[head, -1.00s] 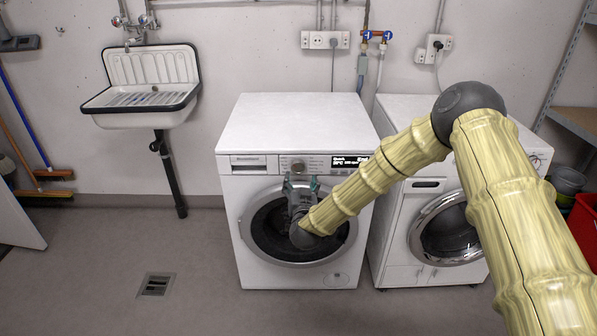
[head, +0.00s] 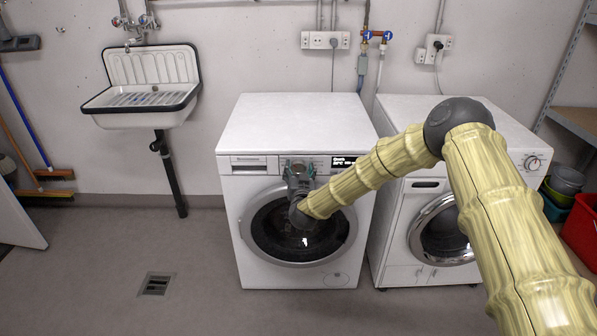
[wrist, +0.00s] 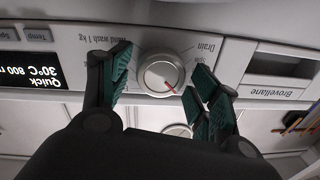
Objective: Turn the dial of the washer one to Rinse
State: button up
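The washer (head: 296,128) is the white front-loader on the left, with its round door shut. Its silver dial (wrist: 161,74) shows upside down in the wrist view, with a red mark pointing to the lower right. Labels "Hand wash 1 kg" and "Drain" are readable around it; I cannot make out a Rinse label. The lit display (wrist: 30,72) reads "Quick 30°C 800". My gripper (head: 299,164) is in front of the panel and hides the dial in the head view. Its green fingers (wrist: 160,72) are open, one on each side of the dial, apparently apart from it.
A second white front-loader (head: 402,243) with its own knob (head: 533,163) stands close on the right, partly behind my arm. A sink (head: 150,86) hangs on the wall at left. The floor in front of the washer is clear, with a drain (head: 155,285).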

jog(key=c, duration=0.7)
jog(key=shift+o, duration=0.2)
jog(key=shift+r+n, duration=0.1)
jog(key=shift+n, duration=0.2)
jog(key=shift+a+n+p, duration=0.1)
jog(key=shift+n+p, duration=0.2)
jog(key=shift+n, duration=2.2)
jog(key=o, duration=1)
